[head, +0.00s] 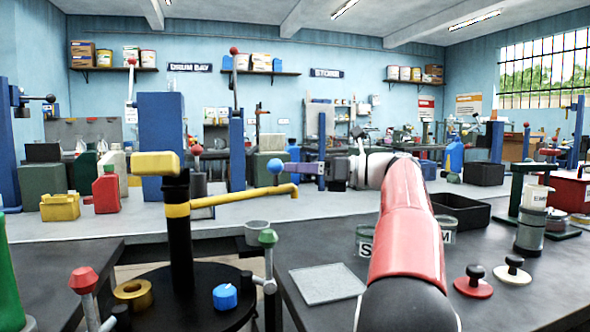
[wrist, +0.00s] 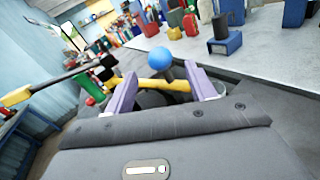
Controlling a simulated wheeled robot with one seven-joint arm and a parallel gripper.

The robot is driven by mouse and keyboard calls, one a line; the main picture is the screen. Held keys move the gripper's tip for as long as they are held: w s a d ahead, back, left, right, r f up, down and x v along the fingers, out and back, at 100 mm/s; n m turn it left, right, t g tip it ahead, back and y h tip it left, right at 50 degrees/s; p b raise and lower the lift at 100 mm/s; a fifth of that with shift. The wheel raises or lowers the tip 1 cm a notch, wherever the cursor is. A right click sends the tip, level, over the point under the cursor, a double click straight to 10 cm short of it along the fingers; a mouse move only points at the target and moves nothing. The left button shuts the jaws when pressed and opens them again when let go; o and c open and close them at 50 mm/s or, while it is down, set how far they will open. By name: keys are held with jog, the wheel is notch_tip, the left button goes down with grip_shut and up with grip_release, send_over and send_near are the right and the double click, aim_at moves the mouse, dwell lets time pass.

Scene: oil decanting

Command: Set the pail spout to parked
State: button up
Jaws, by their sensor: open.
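A yellow spout (head: 245,196) reaches right from a black post (head: 179,235) with a yellow band, and its tip bends down. A blue ball knob (head: 275,166) shows at the spout's outer part, and I take it to be the spout's handle. My gripper (head: 292,168) is open, just right of the knob and pointing left. In the wrist view, the blue knob (wrist: 162,57) on its dark stem stands between and beyond the purple fingers (wrist: 160,74). The yellow spout (wrist: 154,87) crosses behind them. Contact cannot be told. No parked marking is legible.
A grey cup (head: 257,229) and a green-knobbed lever (head: 268,239) stand below the spout. A blue cap (head: 225,297) and a brass ring (head: 133,292) are on the black round top. A clear plate (head: 327,284) lies on the right bench. A red-knobbed lever (head: 83,281) stands front left.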

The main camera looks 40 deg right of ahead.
jog(key=shift+n, duration=0.3)
jog(key=c, duration=0.5)
jog(key=shift+s+n, duration=0.25)
jog(key=shift+n, duration=0.25)
jog(key=shift+c, duration=0.9)
jog(key=n, duration=0.1)
jog(key=s+n+h+b, duration=0.1)
jog(key=n, duration=0.1)
jog(key=shift+s+d+r, duration=0.15)
jog(key=shift+d, duration=0.05)
jog(key=c, duration=0.5)
jog(key=n, duration=0.2)
jog(key=s+n+h, duration=0.1)
jog(key=n, duration=0.1)
jog(key=s+n, duration=0.1)
jog(key=n, duration=0.1)
jog(key=shift+s+d+r+b, duration=0.1)
jog(key=shift+d+r+b, duration=0.05)
jog(key=shift+r+b, duration=0.2)
grip_shut()
jog(key=s+r+n+h+b, duration=0.15)
jog(key=s+n, duration=0.35)
jog(key=n, duration=0.7)
jog(key=s+r+n+h+b, duration=0.1)
jog(key=s+n+h+b, duration=0.2)
jog(key=n, duration=0.8)
jog(key=shift+t, duration=0.3)
jog(key=p+x, duration=0.1)
jog(key=x, duration=1.2)
jog(key=shift+f, duration=0.1)
